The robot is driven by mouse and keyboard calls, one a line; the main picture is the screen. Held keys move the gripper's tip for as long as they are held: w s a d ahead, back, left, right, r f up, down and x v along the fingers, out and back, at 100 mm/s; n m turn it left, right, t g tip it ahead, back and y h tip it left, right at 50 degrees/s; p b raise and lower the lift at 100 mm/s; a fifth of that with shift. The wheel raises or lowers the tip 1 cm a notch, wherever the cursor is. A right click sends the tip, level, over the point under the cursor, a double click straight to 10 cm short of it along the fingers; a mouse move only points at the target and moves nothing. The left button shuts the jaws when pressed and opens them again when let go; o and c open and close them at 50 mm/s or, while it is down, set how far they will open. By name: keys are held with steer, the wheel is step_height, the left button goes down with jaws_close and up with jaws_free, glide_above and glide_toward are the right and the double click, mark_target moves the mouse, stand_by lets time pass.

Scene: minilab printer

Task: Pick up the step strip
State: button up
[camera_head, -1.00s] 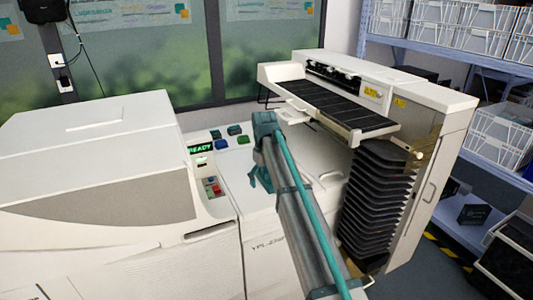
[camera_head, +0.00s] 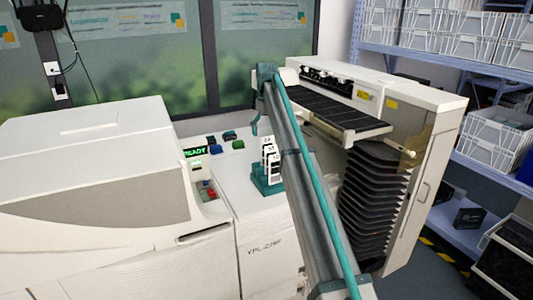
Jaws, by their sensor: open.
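Upright white strips with dark patches, which look like the step strip (camera_head: 271,160), stand in a small teal holder (camera_head: 264,184) on the white counter, just left of my arm. They overlap, and I cannot tell how many there are; my arm may hide part of them. My gripper (camera_head: 255,124) shows only as a small grey-teal piece at the left side of my arm, above and behind the strips. It appears apart from them and holds nothing that I can see. The rest of it is hidden by the arm.
Small blue and green blocks (camera_head: 229,136) lie behind the holder. A dark belt (camera_head: 330,105) and stacked black trays (camera_head: 375,200) are to the right. The counter left of the holder is clear.

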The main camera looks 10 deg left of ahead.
mark_target(267, 143)
steer(key=shift+f+p, duration=1.3)
steer(key=shift+f, duration=1.6)
steer(key=c, duration=0.8)
